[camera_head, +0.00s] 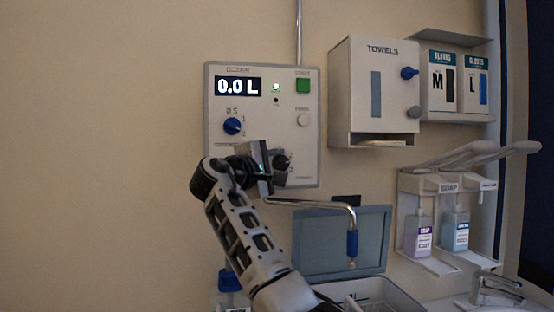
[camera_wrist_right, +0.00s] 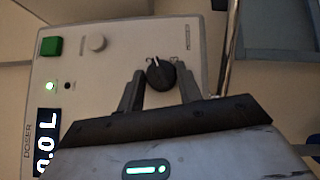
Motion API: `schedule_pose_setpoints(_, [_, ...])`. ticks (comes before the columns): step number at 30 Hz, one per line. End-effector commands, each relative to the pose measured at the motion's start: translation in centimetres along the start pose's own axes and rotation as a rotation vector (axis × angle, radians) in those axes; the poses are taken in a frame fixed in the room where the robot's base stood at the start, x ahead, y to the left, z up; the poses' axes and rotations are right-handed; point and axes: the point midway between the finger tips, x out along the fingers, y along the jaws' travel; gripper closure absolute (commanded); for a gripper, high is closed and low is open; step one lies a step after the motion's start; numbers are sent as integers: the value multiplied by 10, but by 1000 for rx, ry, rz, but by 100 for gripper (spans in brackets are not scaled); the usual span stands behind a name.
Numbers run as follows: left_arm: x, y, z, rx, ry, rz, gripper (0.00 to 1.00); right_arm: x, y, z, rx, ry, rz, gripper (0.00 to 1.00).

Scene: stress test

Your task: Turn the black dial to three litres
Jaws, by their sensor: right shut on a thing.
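The white dosing panel (camera_head: 262,85) hangs on the wall, and its display (camera_head: 238,87) reads 0.0 L. The black dial (camera_head: 283,162) is at the panel's lower right, partly hidden by my right gripper (camera_head: 276,163). In the right wrist view the black dial (camera_wrist_right: 160,75) sits between the two fingers of my right gripper (camera_wrist_right: 160,76), which is shut on it. A pale mark on the dial points towards the top of that view. The scale around the dial is not readable. My left gripper is not in view.
The panel also has a blue dial (camera_head: 232,126), a green button (camera_head: 303,85) and a pale round button (camera_head: 303,119). A metal spout (camera_head: 335,205) with a blue end lies below. A towel dispenser (camera_head: 375,90), glove boxes (camera_head: 457,85) and bottles (camera_head: 455,228) are to the right.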

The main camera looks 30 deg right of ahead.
Motion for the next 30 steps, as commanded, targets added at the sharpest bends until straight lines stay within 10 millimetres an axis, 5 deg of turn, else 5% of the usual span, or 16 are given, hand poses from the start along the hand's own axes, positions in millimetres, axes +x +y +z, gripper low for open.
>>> schedule_pose_setpoints(30, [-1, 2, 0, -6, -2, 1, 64, 4, 8, 4, 573, 60, -598, 88])
